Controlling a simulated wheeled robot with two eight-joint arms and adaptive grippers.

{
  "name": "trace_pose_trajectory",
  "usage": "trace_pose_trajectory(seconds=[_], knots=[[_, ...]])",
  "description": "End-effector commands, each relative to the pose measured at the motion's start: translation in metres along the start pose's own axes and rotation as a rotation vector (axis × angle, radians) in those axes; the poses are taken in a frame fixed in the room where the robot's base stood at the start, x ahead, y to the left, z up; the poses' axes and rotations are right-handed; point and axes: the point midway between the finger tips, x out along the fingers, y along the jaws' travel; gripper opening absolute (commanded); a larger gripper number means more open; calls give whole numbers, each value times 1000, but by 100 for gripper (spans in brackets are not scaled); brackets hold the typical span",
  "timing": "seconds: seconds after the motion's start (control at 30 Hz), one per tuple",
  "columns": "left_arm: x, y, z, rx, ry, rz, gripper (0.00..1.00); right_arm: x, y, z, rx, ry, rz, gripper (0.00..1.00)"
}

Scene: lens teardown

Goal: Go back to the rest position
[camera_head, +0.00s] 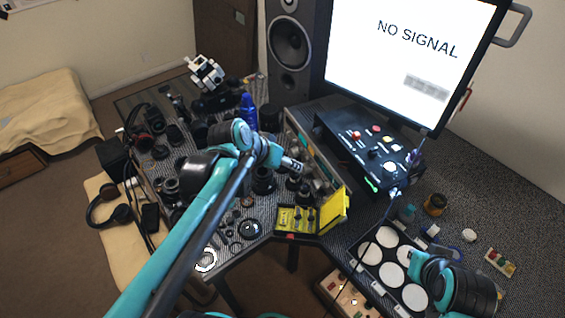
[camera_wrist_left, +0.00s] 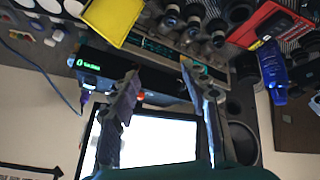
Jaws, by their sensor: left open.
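My left arm comes in from the lower left of the head view and reaches over the lens-covered table. Its gripper (camera_head: 293,165) hangs above the table's right part, left of the black console (camera_head: 375,150). In the left wrist view the two fingers of the left gripper (camera_wrist_left: 160,72) stand apart with nothing between them, so it is open. The monitor (camera_wrist_left: 160,140) and the console's edge show beyond the fingers. Part of my right arm (camera_head: 450,285) shows at the lower right of the head view.
A large monitor (camera_head: 400,60) reading "NO SIGNAL" and a speaker (camera_head: 290,45) stand behind. An open yellow case (camera_head: 333,210) lies near the table's front edge. A blue bottle (camera_head: 249,110) stands among lenses. A tray of white discs (camera_head: 367,252) lies near my right arm.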

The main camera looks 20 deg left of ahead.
Motion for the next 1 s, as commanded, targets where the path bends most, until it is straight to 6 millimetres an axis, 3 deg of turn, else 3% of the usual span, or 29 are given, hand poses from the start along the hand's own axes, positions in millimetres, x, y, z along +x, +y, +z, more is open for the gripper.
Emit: trace_pose_trajectory(seconds=[0.43,0.8,1.0], knots=[[-2,3,6,1,-2,-9,46,0,0,0,0,0,0,0],[-31,14,100,41,10,-197,46,0,0,0,0,0,0,0],[-35,10,120,53,32,-245,46,0,0,0,0,0,0,0]])
